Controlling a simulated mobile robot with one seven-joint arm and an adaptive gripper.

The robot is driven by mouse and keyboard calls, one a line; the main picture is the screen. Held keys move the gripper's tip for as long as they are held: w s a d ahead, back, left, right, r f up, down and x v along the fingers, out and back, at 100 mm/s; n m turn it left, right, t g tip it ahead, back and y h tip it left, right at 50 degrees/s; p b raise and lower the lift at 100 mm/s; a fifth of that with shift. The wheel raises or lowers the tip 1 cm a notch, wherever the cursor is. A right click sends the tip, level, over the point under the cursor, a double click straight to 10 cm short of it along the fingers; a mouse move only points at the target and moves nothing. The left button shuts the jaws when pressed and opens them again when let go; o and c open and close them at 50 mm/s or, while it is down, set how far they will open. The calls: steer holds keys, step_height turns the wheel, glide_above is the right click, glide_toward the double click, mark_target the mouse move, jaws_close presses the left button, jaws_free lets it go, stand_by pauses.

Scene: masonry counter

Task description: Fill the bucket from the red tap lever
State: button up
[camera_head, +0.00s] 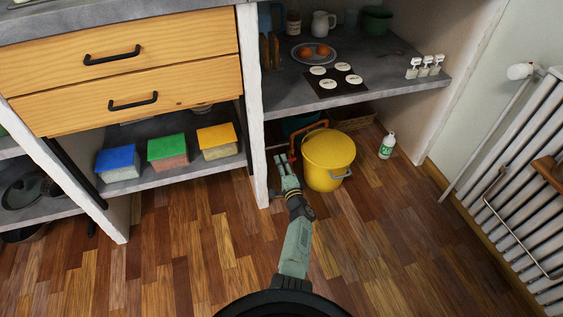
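The yellow bucket (327,176) stands upright on the wooden floor at the front of the open bay under the counter. Its handle hangs at its right side. An orange-brown pipe (309,130) bends over the bucket's back left rim. A small red part (292,158), which looks like the tap lever, shows at the bucket's left. My gripper (280,160) is just left of this red part and points toward the bay. Its fingers are small here, so I cannot tell whether they are open or touch the lever. I cannot make out any water in the bucket.
A white post (257,150) stands close left of my gripper. A grey shelf (400,94) with dishes overhangs the bay. A wicker basket (352,119) is behind the bucket, a white bottle (387,145) right of it. A radiator (520,180) lines the right wall. The front floor is clear.

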jaws_close()
stand_by(0.4)
stand_by(0.4)
